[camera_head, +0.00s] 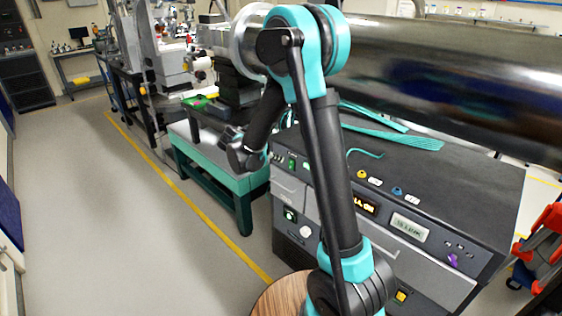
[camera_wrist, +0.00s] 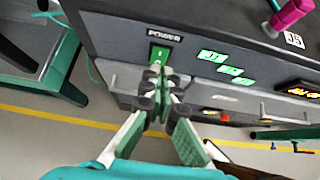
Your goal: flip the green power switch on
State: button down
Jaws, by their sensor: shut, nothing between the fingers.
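The green power switch (camera_wrist: 160,55) sits under a white "POWER" label on the dark panel of the cabinet in the wrist view. In the head view the green switch (camera_head: 291,163) shows near the cabinet's upper left front. My gripper (camera_wrist: 159,74) is shut and empty. Its fingertips appear just below the switch in the wrist view and overlap its lower edge; I cannot tell whether they touch it. In the head view my gripper (camera_head: 262,158) is just left of the switch, at the cabinet's left front.
Green lit displays (camera_wrist: 226,65) and an orange display (camera_wrist: 300,90) lie right of the switch. The cabinet (camera_head: 450,165) has knobs and a grey readout (camera_head: 409,226). A green-framed table (camera_head: 215,170) stands left of it. A large metal pipe (camera_head: 450,70) runs above. Floor at left is clear.

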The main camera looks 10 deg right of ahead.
jog(key=s+a+r, duration=0.3)
jog(key=a+r, duration=0.1)
jog(key=r, duration=0.2)
jog(key=shift+r, duration=0.2)
jog(key=s+d+f+m+y, duration=0.2)
jog(key=s+d+f+m, duration=0.1)
jog(key=s+m, duration=0.5)
jog(key=s+d+f+m+g+y, duration=0.1)
jog(key=s+d+f+m+y, duration=0.2)
jog(key=s+m, duration=0.5)
jog(key=s+d+f+m+g+y, duration=0.1)
jog(key=s+d+f+m+y, duration=0.2)
jog(key=s+m, duration=0.6)
jog(key=shift+s+d+f, duration=0.35)
jog(key=shift+s+f, duration=0.4)
jog(key=shift+f, duration=0.2)
